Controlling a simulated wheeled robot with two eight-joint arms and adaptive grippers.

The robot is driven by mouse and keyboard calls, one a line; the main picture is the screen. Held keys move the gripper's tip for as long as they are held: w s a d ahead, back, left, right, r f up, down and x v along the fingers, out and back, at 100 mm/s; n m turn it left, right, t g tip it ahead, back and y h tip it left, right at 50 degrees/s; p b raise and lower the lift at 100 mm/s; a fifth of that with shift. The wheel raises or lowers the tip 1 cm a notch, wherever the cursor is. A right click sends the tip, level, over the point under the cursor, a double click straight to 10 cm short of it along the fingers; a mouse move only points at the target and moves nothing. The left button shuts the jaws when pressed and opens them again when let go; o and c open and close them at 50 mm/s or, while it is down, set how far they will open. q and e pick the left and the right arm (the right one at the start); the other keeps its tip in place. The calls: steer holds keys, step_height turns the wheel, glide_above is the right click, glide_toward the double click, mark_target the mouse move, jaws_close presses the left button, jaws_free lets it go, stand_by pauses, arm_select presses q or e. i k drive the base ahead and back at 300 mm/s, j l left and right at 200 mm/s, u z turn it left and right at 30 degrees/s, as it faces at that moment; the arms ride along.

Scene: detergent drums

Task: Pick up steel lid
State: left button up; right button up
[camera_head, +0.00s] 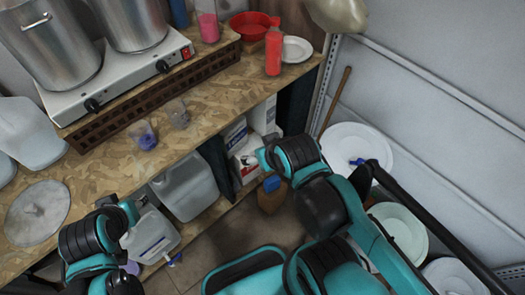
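The steel lid (38,213) is a round, flat grey disc with a small knob near its middle. It lies on the wooden counter (95,180) at the left, near the front edge. My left arm (90,240) is at the lower left, to the right of the lid and apart from it in the picture. Its gripper fingers cannot be made out. My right arm (320,205) reaches up from the bottom right, far from the lid. Its fingers cannot be made out either.
Two steel pots (45,45) stand on a white hotplate (125,78) behind the lid. White jugs (25,132) are near it at the left. Cups (145,135) stand mid-counter. Jugs (185,187) are below the counter edge. White drums (355,150) stand at the right wall.

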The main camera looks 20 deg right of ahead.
mark_target(40, 210)
steer(key=u, duration=1.5)
